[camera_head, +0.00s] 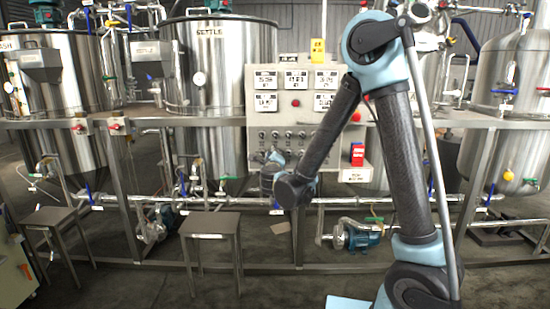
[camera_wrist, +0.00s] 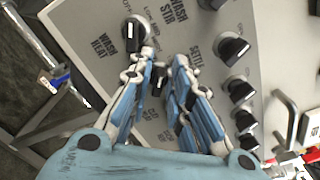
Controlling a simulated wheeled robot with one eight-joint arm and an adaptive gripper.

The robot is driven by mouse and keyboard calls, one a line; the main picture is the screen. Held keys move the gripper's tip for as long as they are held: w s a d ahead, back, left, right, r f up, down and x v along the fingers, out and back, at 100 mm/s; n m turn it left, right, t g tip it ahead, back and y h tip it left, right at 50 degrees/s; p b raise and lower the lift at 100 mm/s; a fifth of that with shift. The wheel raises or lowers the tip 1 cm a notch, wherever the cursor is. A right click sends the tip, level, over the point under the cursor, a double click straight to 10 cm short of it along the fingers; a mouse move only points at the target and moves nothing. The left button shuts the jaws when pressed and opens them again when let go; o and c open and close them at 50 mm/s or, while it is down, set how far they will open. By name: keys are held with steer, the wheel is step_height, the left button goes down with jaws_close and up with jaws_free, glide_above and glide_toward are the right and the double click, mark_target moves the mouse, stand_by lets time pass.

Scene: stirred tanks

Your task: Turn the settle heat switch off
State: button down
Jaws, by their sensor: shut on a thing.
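In the wrist view, my gripper (camera_wrist: 164,58) is at the control panel, its two fingers closed in around a dark knob (camera_wrist: 158,80). From its place beside the wash heat knob (camera_wrist: 133,30) and below the settle label, this looks like the settle heat switch. In the head view, my gripper (camera_head: 276,157) is in front of the lower left of the panel (camera_head: 336,112), and the held knob cannot be made out there.
The wash stir knob (camera_wrist: 211,3) and a knob by the settle label (camera_wrist: 233,48) are close by, with several more down the row. A metal handle (camera_wrist: 288,118) sticks out. In the head view, a steel table (camera_head: 210,222) stands in front, and the settle tank (camera_head: 222,65) behind.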

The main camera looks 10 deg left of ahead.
steer(key=shift+f+n, duration=0.1)
steer(key=shift+n, duration=0.7)
steer(key=c, duration=1.7)
jaws_free()
steer(key=v, duration=1.2)
steer(key=shift+a+f, duration=0.1)
